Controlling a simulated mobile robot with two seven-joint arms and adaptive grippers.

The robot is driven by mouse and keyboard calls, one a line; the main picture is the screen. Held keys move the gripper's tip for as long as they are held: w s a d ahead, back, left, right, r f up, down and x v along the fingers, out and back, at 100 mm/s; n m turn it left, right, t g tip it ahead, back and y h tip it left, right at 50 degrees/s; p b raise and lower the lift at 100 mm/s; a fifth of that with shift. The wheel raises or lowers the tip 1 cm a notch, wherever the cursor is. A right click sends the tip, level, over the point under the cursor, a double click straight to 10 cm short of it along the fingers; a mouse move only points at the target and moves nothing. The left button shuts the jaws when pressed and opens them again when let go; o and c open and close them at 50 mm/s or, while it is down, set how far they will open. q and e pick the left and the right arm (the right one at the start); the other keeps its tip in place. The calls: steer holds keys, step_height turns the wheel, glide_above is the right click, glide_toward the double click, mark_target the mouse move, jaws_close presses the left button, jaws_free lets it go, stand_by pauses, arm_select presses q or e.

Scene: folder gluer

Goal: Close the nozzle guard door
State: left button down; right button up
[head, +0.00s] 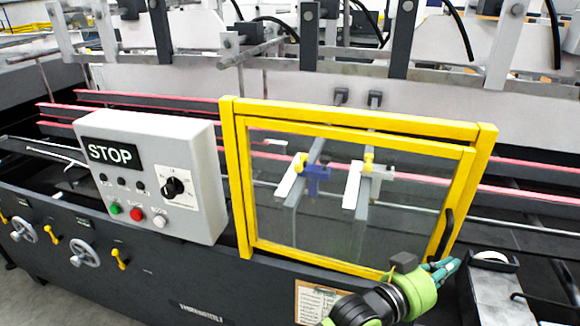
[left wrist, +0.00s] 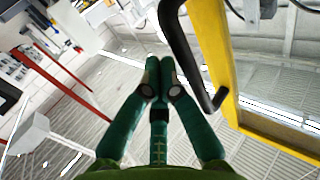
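The nozzle guard door (head: 350,134) is a clear panel in a yellow frame, set within a larger yellow frame (head: 360,116). It looks nearly in line with that frame; I cannot tell whether a small gap remains. Its black handle (head: 441,236) is on the right side and also shows in the left wrist view (left wrist: 184,50). My left gripper (head: 450,267) is at the handle's lower end. In the left wrist view, its green fingers (left wrist: 158,66) are together with nothing visible between them, left of the handle and the yellow door edge (left wrist: 212,60). My right gripper is not in view.
A grey control box (head: 150,175) with a STOP sign stands left of the door. Nozzle brackets (head: 315,172) show behind the clear panel. A light grey part (head: 492,290) stands right of my left gripper. Red rails (head: 530,193) run behind.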

arm_select(q)
steer(key=w, duration=0.1)
steer(key=w+d+b, duration=0.1)
steer(key=w, duration=0.1)
steer(key=shift+w+d+r+b, duration=0.1)
steer(key=shift+d+r+b, duration=0.05)
steer(key=shift+d+b, duration=0.15)
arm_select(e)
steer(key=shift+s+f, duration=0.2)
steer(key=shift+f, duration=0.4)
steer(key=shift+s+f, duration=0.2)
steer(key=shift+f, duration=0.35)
arm_select(q)
steer(key=shift+a+r, duration=0.1)
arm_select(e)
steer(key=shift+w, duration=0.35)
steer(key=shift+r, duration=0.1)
